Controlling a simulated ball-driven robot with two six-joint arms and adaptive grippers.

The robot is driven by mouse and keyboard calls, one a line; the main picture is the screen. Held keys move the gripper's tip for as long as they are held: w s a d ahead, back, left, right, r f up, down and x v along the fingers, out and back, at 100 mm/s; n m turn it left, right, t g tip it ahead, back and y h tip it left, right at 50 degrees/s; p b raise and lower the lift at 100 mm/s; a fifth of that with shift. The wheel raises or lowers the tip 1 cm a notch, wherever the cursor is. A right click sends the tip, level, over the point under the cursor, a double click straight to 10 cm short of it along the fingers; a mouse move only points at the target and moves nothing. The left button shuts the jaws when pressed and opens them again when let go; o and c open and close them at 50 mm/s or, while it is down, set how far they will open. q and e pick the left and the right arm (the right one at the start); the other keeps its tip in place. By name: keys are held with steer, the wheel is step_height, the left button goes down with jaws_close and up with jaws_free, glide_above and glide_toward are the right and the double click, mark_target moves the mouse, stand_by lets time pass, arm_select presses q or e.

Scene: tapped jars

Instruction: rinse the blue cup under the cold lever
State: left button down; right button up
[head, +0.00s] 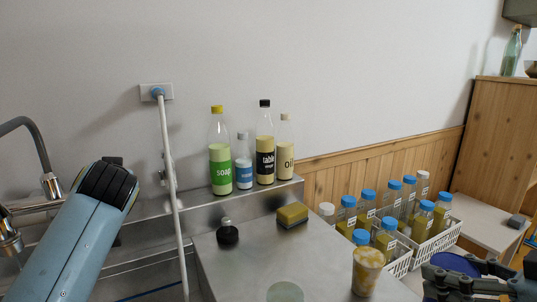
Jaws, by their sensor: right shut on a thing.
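My right gripper (470,284) is at the bottom right, shut on a dark blue round thing (455,264), which looks like the blue cup. The fingers and the frame edge hide much of it. It is right of the steel counter, far from the tap. The curved tap spout (38,148) is at the left edge. Chrome tap fittings (10,235) show below it, partly cut off and behind my left arm. I cannot tell which is the cold lever. My left arm shows at the lower left, but its gripper is out of view.
A yellow patterned cup (367,274) stands on the steel counter (250,262), near a sponge (292,215) and a black-based item (228,234). Bottles (220,160) line the back ledge. White baskets (440,243) hold several blue-capped jars. A white hose (172,190) hangs down the wall.

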steer(key=shift+f+b, duration=0.3)
steer(key=shift+f, duration=0.2)
steer(key=shift+r, duration=0.1)
stand_by(0.3)
